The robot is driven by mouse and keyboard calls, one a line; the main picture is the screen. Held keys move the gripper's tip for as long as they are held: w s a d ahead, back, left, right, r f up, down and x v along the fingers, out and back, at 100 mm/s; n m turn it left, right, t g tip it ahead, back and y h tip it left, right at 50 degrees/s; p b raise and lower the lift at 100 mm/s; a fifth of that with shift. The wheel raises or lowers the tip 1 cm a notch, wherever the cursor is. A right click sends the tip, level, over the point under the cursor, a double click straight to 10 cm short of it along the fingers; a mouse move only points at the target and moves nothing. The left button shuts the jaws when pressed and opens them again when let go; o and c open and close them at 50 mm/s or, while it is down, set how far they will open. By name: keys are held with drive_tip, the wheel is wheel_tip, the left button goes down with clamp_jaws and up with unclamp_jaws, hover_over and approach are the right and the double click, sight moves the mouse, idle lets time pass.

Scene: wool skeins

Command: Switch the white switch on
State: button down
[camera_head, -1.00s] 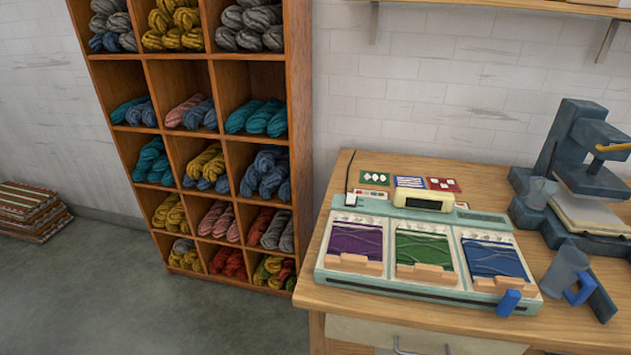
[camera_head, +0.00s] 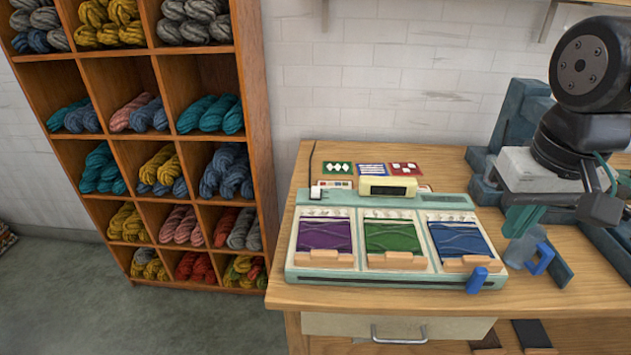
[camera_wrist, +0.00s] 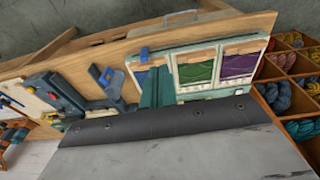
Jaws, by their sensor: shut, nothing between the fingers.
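A small white block (camera_head: 317,193) with a thin dark upright piece sits at the back left corner of a pale green machine (camera_head: 300,276). It looks like the white switch, but it is too small to tell its position. The machine has purple, green and blue yarn panels along its top. My gripper (camera_head: 522,222) has green fingers, shut and empty, above the right part of the table, right of the machine and well away from the white block.
A blue lever (camera_head: 477,280) stands at the machine's front right. A jug (camera_head: 525,246) with a blue handle is below my gripper, and a dark blue press (camera_head: 519,112) stands behind. Pattern cards (camera_head: 372,169) lie behind the machine. A shelf of wool skeins (camera_head: 252,130) stands left.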

drive_tip(key=w+a+r, duration=0.1)
drive_tip(key=w+a, duration=0.3)
drive_tip(key=w, duration=0.6)
drive_tip(key=t, duration=0.2)
hover_over(317, 187)
drive_tip(key=s, duration=0.6)
wheel_tip(317, 187, down, 9)
drive_tip(key=shift+a, duration=0.25)
drive_tip(key=x, duration=1.4)
drive_tip(key=shift+w+r, duration=0.1)
drive_tip(key=shift+w, duration=0.2)
